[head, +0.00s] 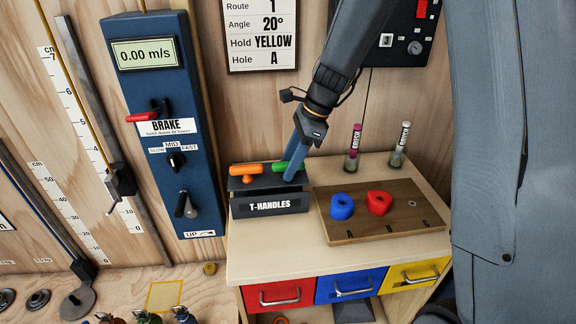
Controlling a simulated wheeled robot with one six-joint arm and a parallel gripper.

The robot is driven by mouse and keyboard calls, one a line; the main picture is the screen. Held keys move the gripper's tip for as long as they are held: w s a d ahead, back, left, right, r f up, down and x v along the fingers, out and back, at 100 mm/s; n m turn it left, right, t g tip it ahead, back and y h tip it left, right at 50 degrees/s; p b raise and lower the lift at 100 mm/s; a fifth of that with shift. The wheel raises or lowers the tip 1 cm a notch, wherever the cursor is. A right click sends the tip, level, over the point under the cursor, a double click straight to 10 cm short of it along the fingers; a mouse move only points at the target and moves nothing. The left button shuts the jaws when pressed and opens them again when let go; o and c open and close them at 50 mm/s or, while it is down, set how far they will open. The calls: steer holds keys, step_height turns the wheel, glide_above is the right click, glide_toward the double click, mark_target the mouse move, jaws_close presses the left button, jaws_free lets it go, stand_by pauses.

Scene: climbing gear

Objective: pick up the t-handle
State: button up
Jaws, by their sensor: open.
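The dark T-HANDLES box (270,206) stands at the left of the small wooden cabinet top. An orange t-handle (249,170) sits in the left of its top, with the bar lying across. A green t-handle (279,167) sits to its right, partly hidden by my gripper. My gripper (292,176) points down over the right part of the box, its blue fingers at or beside the green handle. It is open. Whether the fingers touch the green handle cannot be told from this view.
A wooden board (383,213) with a blue hold (342,206) and a red hold (378,202) lies right of the box. Two brush tubes (354,148) (399,145) stand behind it. A blue control panel (163,120) is on the wall at left. Drawers (281,294) are below.

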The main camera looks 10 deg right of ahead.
steer(key=shift+a+f, duration=0.15)
steer(key=shift+f, duration=0.2)
steer(key=shift+c, duration=0.5)
jaws_close()
steer(key=shift+r, duration=0.15)
